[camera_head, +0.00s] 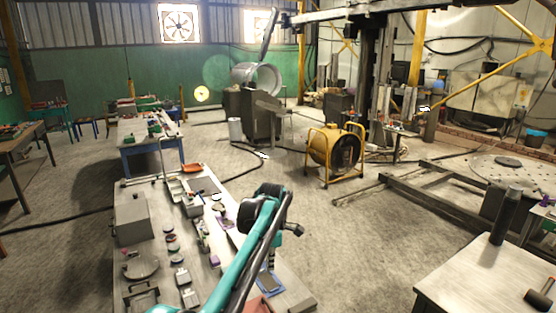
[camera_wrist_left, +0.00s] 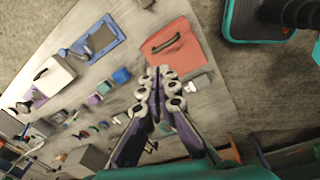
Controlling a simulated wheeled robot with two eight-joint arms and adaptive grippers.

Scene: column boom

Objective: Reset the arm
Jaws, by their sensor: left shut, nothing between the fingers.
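My left arm (camera_head: 253,241), teal and black, comes up from the bottom of the head view and bends over the right part of the long workbench. My left gripper (camera_wrist_left: 158,76) shows clearly in the left wrist view. Its fingers are together with nothing between them. It points over the bench top, close to a red case with a dark handle (camera_wrist_left: 173,47), with no clear contact. In the head view I cannot make out the fingertips. My right gripper is in neither view.
The long workbench (camera_head: 137,187) carries many small tools. A blue-framed tray (camera_wrist_left: 97,43) lies near its edge. A yellow drum fan (camera_head: 333,153) stands on the floor beyond. A pale table (camera_head: 470,285) with a dark cylinder is at the right. Open floor lies between.

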